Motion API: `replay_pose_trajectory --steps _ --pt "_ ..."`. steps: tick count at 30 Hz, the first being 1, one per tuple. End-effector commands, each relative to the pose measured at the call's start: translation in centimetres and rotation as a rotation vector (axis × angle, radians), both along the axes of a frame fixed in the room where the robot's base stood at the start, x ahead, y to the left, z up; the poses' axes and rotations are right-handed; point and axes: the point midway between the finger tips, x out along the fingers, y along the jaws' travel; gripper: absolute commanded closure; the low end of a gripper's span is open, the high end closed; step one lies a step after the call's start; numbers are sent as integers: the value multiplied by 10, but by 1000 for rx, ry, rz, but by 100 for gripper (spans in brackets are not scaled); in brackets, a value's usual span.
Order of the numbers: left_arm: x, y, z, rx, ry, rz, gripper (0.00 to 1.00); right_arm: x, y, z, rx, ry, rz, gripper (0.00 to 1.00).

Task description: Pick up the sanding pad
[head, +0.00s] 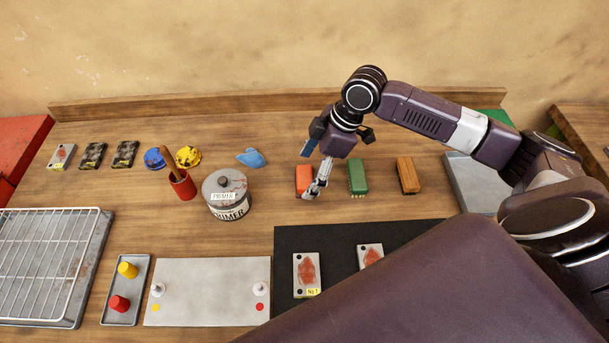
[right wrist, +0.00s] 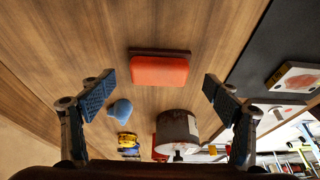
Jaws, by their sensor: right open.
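An orange-red block with a dark underside (head: 304,180), which looks like the sanding pad, lies on the wooden bench. A green block (head: 357,178) and a brown block (head: 407,175) lie to its right. My right gripper (head: 313,167) is open above the orange-red block and partly covers it in the head view. In the right wrist view, the orange-red block (right wrist: 160,70) shows between and beyond the two spread fingers (right wrist: 158,87), with nothing held. My left gripper is not in view.
A primer can (head: 228,197), a red cup with a brown handle (head: 183,186) and a blue piece (head: 252,158) stand left of the blocks. A black mat (head: 338,237) with patterned plates lies in front. A wooden ledge (head: 220,104) runs along the back.

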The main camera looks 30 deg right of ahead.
Motion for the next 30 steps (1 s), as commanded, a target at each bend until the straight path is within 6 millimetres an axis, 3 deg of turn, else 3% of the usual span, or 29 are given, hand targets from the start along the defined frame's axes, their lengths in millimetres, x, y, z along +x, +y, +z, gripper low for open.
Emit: replay_pose_trajectory --steps 6,13,25,30 --pt "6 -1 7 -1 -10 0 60 3 8 -20 1 0 0 18" --pt "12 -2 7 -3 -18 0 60 4 8 -22 -1 -1 1 18" --pt "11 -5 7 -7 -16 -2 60 4 8 -21 -1 -2 0 62" --pt "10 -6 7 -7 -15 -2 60 4 8 -21 0 -2 0 64"
